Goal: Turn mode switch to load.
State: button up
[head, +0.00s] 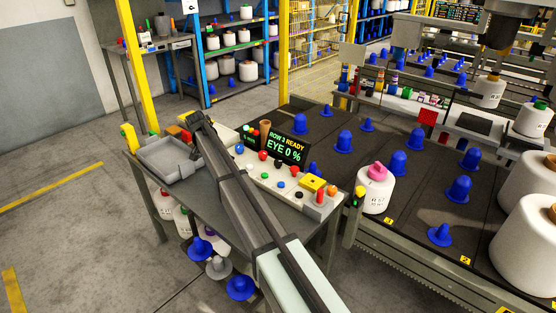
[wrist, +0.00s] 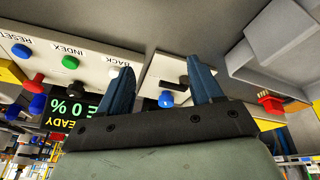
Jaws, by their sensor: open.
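My gripper (wrist: 160,66) shows in the wrist view with its two blue fingers apart and nothing held between them. A small light panel (wrist: 158,72) lies beyond the fingers. On it, a black knob (wrist: 183,81) shows close to the right finger, and a blue button (wrist: 166,99) sits lower. The knob may be the mode switch; I cannot read a load label or its setting. I cannot tell whether a finger touches it. In the head view my arm crosses the console and hides this knob and my fingertips.
The button console (head: 285,187) carries several coloured buttons and a display (head: 287,144) reading "ROW 3 READY, EYE 0 %". A grey tray (head: 168,160) lies left of my arm. A white bobbin with a pink top (head: 376,190) stands right of the console.

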jog(key=w+d+r+m+g, duration=0.1)
jog(key=w+d+r+m, duration=0.1)
jog(key=d, duration=0.4)
jog(key=w+d+r+m+g, duration=0.1)
jog(key=w+d+r, duration=0.1)
jog(key=d, duration=0.5)
jog(key=m+g+y, duration=0.1)
jog(key=m+y, duration=0.1)
jog(key=m, duration=0.1)
send_near(278, 161)
notch_tip(278, 161, down, 9)
jog(key=shift+w+r, duration=0.15)
jog(key=c, duration=1.1)
jog(key=shift+o, duration=0.2)
